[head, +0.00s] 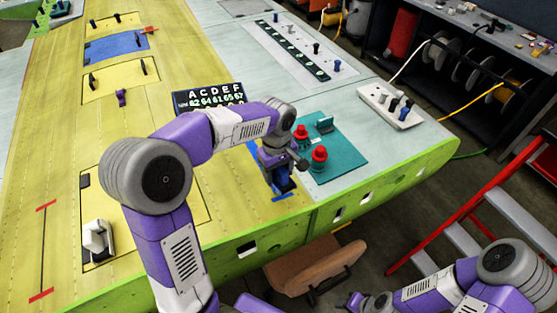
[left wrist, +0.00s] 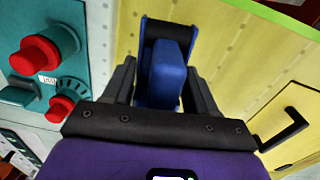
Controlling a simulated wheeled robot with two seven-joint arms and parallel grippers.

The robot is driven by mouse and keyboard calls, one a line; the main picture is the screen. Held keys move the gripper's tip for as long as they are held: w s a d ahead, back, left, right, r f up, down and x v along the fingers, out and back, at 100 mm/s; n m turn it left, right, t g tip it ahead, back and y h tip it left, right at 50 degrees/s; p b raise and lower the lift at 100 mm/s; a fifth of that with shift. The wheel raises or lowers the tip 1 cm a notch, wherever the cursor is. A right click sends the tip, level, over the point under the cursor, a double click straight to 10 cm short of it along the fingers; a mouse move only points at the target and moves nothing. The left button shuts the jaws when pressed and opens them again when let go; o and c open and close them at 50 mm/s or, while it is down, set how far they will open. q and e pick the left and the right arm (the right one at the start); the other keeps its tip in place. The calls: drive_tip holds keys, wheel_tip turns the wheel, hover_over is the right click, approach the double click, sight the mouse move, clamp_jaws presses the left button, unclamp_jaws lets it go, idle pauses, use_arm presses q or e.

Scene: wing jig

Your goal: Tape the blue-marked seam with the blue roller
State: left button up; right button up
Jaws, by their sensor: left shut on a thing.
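The blue roller (left wrist: 168,75) is held between the fingers of my left gripper (left wrist: 163,90) in the left wrist view. In the head view my left gripper (head: 279,168) points down at the wing near its front edge, with the blue roller (head: 284,184) below it. A blue end mark (head: 283,198) of the seam shows just beside the roller; the arm and gripper hide most of that seam. I cannot tell whether the roller touches the surface. My right gripper (head: 368,302) is low at the bottom edge, away from the wing, its fingers unclear.
A teal panel (head: 345,160) with red knobs (head: 319,155) stands close right of the left gripper. A red-marked seam (head: 43,250) and a white block (head: 97,238) lie left. A power strip (head: 390,105), red ladder (head: 470,210) and brown case (head: 313,265) are around.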

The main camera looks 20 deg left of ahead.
use_arm(q)
drive_tip(key=shift+r+p, duration=0.9)
drive_tip(key=shift+r, duration=0.5)
